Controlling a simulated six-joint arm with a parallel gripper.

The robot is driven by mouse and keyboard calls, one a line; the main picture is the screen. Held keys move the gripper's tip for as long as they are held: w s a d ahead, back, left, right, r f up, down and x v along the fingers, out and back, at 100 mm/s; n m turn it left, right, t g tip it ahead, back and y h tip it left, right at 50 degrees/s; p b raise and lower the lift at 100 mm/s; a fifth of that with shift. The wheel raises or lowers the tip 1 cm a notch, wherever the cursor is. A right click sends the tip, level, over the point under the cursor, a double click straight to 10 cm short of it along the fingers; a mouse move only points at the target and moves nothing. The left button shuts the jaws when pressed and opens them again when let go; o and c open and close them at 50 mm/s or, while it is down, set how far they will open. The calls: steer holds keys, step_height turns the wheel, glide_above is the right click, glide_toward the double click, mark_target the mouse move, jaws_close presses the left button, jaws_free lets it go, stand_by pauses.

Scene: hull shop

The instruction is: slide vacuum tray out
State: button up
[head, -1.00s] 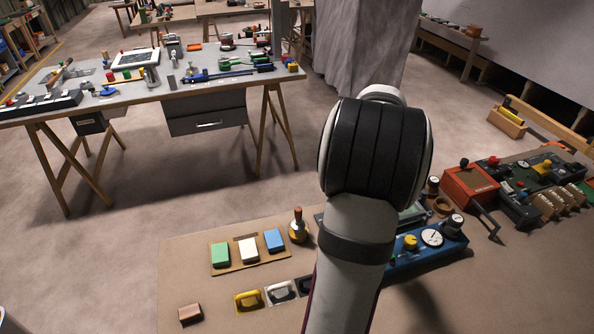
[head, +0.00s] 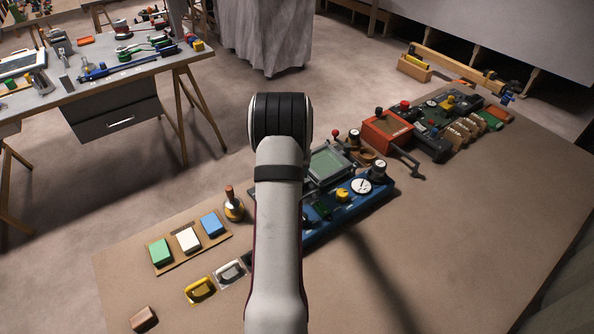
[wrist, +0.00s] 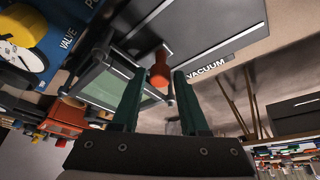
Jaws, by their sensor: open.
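A grey-framed tray with a pale green pane (head: 328,165) sits on the blue unit (head: 350,205) on the bench, partly behind my arm in the head view. A red knob (head: 335,134) stands by its far edge. In the wrist view the framed tray (wrist: 100,85) lies left of my gripper (wrist: 158,76). A red-orange knob (wrist: 160,68) appears between the two green fingertips, which are apart. I cannot tell whether they touch it. A grey panel (wrist: 195,35) labelled "VACUUM" is beyond. My gripper is hidden behind my arm in the head view.
A red box with a crank (head: 388,131) stands right of the blue unit. The bench (head: 460,230) is bare at the front right.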

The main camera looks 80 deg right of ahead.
jaws_close()
stand_by(1.4)
